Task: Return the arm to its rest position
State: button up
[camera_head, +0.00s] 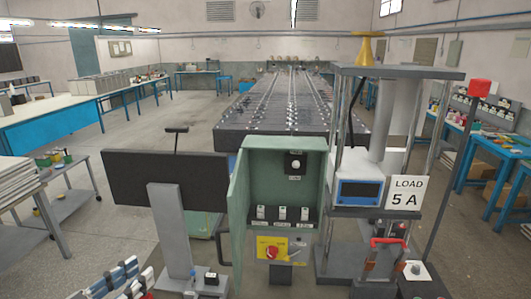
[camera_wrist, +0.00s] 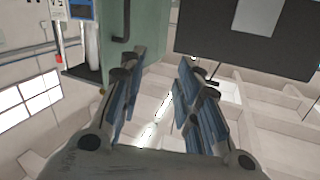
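My gripper (camera_wrist: 160,72) shows in the wrist view, its two blue-padded fingers apart with a clear gap between them. Nothing is held in the gap; pale ceiling beams show through it. The wrist view is upside down. The green cabinet (camera_wrist: 148,22) is beyond the left finger and the dark screen (camera_wrist: 250,38) beyond the right one. The rest of my arm is not clearly seen.
The open green cabinet (camera_head: 281,160) with a red knob stands in the middle, the dark screen (camera_head: 166,180) left of it. A metal test frame (camera_head: 398,73) with a "LOAD 5 A" sign (camera_head: 407,191) is on the right. A grey cart (camera_head: 70,208) stands left. Floor between is clear.

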jog(key=w+d+r+n+y, duration=0.2)
jog(key=w+d+r+y, duration=0.25)
jog(key=w+r, duration=0.4)
jog(key=w+d+r+n+y, duration=0.1)
jog(key=w+d+r+y, duration=0.35)
jog(key=w+r, duration=0.4)
jog(key=s+d+r+n+g+y, duration=0.1)
jog(key=s+d+r+n+y, duration=0.15)
jog(key=d, duration=0.35)
jog(key=s+d+f+g+h, duration=0.3)
jog(key=s+d+f+g, duration=0.35)
jog(key=s+d, duration=0.8)
jog(key=s+d+f+g+h, duration=0.25)
jog(key=s+d+f, duration=0.65)
jog(key=s+d, duration=0.6)
notch_tip(320, 180, down, 8)
jog(key=s+g+b, duration=0.1)
jog(key=b, duration=0.5)
jog(key=shift+s+d+f+g, duration=0.2)
jog(key=shift+s+d+g, duration=0.05)
jog(key=shift+d+g, duration=0.1)
